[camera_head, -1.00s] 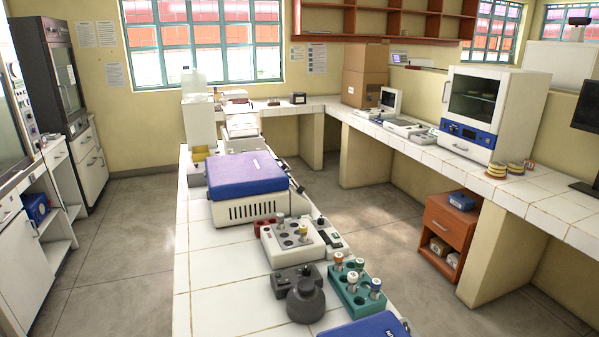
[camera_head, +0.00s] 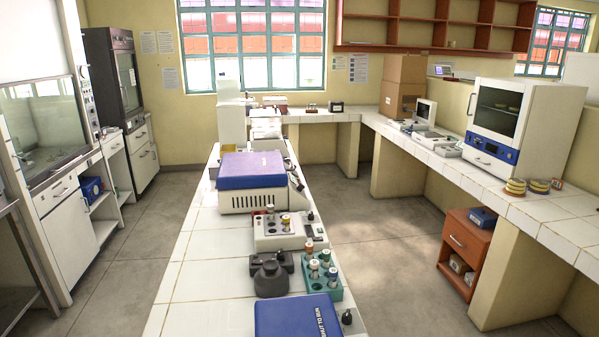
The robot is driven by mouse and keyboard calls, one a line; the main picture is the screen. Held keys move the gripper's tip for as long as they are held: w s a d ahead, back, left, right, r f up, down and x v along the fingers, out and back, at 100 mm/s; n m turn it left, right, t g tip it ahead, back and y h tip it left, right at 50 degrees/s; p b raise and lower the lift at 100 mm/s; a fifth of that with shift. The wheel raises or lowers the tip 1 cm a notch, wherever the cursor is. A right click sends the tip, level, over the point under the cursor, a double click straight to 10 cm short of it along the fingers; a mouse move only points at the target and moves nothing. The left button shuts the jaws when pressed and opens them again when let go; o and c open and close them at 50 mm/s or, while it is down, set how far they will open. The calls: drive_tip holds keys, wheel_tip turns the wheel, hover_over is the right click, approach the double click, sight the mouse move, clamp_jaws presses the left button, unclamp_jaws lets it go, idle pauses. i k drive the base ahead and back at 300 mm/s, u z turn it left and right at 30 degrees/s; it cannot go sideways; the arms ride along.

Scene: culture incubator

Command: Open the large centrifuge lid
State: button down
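A large centrifuge with a white vented body (camera_head: 254,201) and a closed blue lid (camera_head: 252,169) stands on the white-tiled middle bench (camera_head: 195,290). A second blue lid (camera_head: 290,318) with white lettering shows at the near end of the bench, cut off by the bottom edge. It looks shut, and its body is mostly hidden. My gripper is not in view.
Between the blue lids are a white device with round wells (camera_head: 280,232), a dark grey device (camera_head: 270,275) and a green rack with several tubes (camera_head: 318,272). Floor is clear on the bench's left (camera_head: 125,270) and right (camera_head: 380,260). An incubator (camera_head: 505,125) stands on the right counter.

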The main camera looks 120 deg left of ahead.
sight(249, 170)
drive_tip(key=i, duration=0.3)
drive_tip(key=u, duration=2.45)
drive_tip(key=i, duration=2.35)
